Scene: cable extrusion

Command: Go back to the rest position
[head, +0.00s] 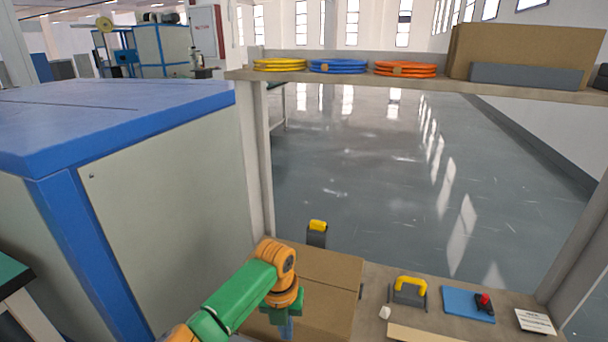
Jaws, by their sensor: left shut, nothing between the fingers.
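My left arm, green and orange, comes in from the bottom left in the head view. Its wrist bends down, and my left gripper (286,328) points downward at the bottom edge, in front of a brown cardboard box (325,270). The gripper is shut with nothing held. Its fingertips are small and partly cut off by the picture edge. I cannot tell whether it touches the box. My right gripper is not in view.
A blue-topped cabinet (110,115) stands at left. A shelf (350,82) holds yellow, blue and orange cable coils (405,69). A yellow-handled tool (409,291), a blue pad (466,304) and a white card (535,321) lie on the bench at right. Open floor (370,170) lies beyond.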

